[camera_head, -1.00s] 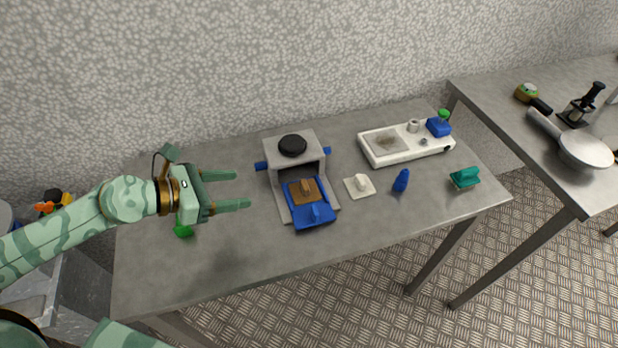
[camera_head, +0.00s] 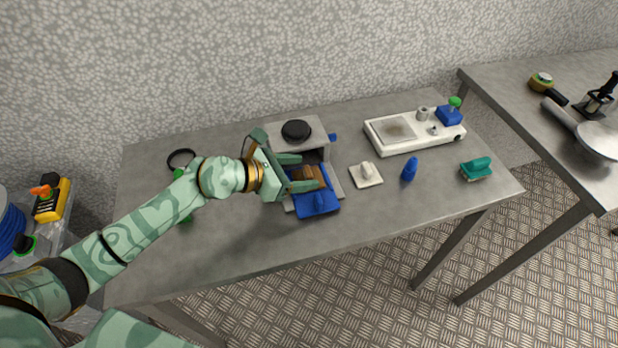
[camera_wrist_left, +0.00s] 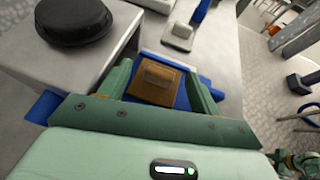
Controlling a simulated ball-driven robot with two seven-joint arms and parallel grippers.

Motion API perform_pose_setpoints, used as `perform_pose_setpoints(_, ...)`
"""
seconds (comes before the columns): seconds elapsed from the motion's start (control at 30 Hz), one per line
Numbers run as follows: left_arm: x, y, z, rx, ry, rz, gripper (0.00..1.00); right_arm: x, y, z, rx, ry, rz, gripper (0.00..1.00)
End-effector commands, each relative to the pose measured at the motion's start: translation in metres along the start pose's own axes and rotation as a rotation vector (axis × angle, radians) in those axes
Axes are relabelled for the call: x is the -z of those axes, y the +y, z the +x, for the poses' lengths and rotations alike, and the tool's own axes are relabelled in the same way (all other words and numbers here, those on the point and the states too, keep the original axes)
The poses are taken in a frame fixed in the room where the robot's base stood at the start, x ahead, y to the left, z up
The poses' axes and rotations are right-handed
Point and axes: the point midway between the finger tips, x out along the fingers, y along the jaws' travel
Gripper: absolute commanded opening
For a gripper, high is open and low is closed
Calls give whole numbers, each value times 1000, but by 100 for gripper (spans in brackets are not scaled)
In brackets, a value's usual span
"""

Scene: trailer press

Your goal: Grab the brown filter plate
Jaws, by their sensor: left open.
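The brown filter plate (camera_head: 309,178) sits on the blue tray (camera_head: 318,205) at the front of the grey press (camera_head: 323,131). In the left wrist view the brown plate (camera_wrist_left: 155,83) has a raised handle on top and lies between my fingers. My left gripper (camera_head: 304,174) is open, with one finger on each side of the plate. It also shows in the left wrist view (camera_wrist_left: 160,88). I cannot tell whether the fingers touch the plate.
A white plate with a knob (camera_head: 366,175), a blue piece (camera_head: 409,169) and a teal piece (camera_head: 476,169) lie to the right. A white tray-like device (camera_head: 385,148) stands behind them. The table's front (camera_head: 250,235) is clear.

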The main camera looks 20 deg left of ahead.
Motion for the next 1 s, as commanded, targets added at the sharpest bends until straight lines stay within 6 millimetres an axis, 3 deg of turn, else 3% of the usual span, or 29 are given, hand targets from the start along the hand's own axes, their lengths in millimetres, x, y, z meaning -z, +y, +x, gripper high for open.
perform_pose_setpoints(0.27,0,0,4,-1,1,0,60,0,0,1,0,0,0,36)
perform_pose_setpoints(0.4,0,0,3,-1,0,0,21,0,0,1,0,0,1,36)
perform_pose_setpoints(0.43,0,0,3,-1,0,0,16,0,0,1,0,0,1,36)
perform_pose_setpoints(0.8,-2,0,3,-1,0,1,16,0,1,0,-1,1,1,36)
perform_pose_setpoints(1.0,-20,0,-6,-2,-4,3,16,4,2,-11,-4,10,1,36)
